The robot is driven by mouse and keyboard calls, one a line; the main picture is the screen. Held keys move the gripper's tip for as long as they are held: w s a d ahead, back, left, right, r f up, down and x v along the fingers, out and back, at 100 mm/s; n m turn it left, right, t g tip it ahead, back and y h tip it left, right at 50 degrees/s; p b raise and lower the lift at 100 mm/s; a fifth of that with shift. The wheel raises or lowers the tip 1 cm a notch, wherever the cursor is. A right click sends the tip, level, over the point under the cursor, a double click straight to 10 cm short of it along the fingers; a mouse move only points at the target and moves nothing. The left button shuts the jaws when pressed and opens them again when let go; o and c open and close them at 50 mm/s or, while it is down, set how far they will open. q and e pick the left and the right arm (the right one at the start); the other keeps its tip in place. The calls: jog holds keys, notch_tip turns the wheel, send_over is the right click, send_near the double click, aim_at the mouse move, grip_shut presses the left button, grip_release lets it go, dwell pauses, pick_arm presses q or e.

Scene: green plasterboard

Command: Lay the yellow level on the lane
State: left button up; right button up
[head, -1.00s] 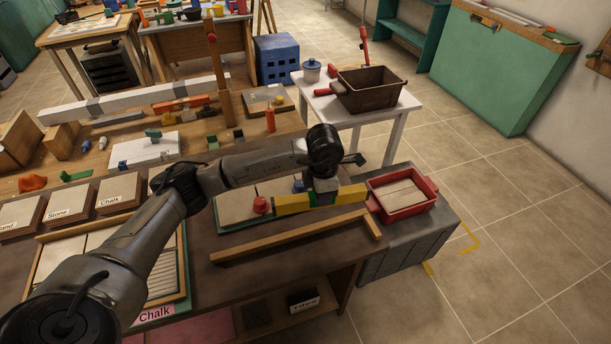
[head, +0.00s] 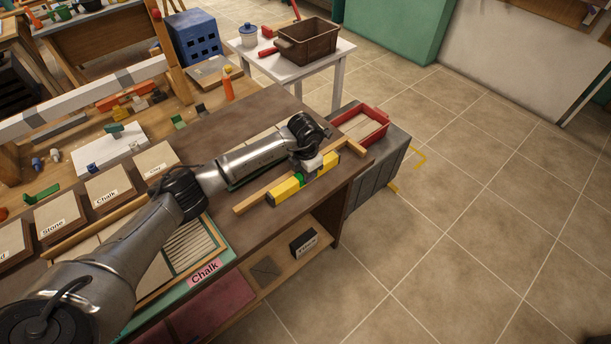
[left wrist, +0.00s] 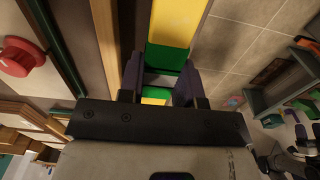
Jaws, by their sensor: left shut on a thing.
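The yellow level (head: 285,191) has green sections and is gripped across its middle by my left gripper (head: 306,176). In the left wrist view, the level (left wrist: 178,22) runs between the two dark fingers of the left gripper (left wrist: 160,86), which are closed on a green part. I cannot tell whether its underside touches anything. No part is clearly marked as the lane.
A red tray (head: 362,128) stands on a grey box (head: 378,178) beyond the bench's right end. Labelled sample boards (head: 110,190) lie to the left. A red knob (left wrist: 18,57) shows in the left wrist view. Open floor (head: 470,240) lies to the right.

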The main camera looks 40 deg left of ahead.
pick_arm(q)
jog(key=shift+w+d+r, duration=0.1)
jog(key=shift+w+r, duration=0.15)
jog(key=shift+w, duration=0.35)
jog(key=shift+s, duration=0.2)
jog(key=shift+f+b, duration=1.1)
jog(key=shift+f, duration=0.9)
pick_arm(e)
jog(key=shift+x, duration=1.2)
jog(key=shift+w+d+r, duration=0.1)
jog(key=shift+w, duration=0.05)
pick_arm(q)
jog(key=shift+f+b, duration=0.4)
jog(key=shift+f, duration=0.15)
pick_arm(e)
jog(key=shift+f, duration=0.35)
pick_arm(q)
jog(key=o, duration=0.9)
jog(key=shift+o, duration=1)
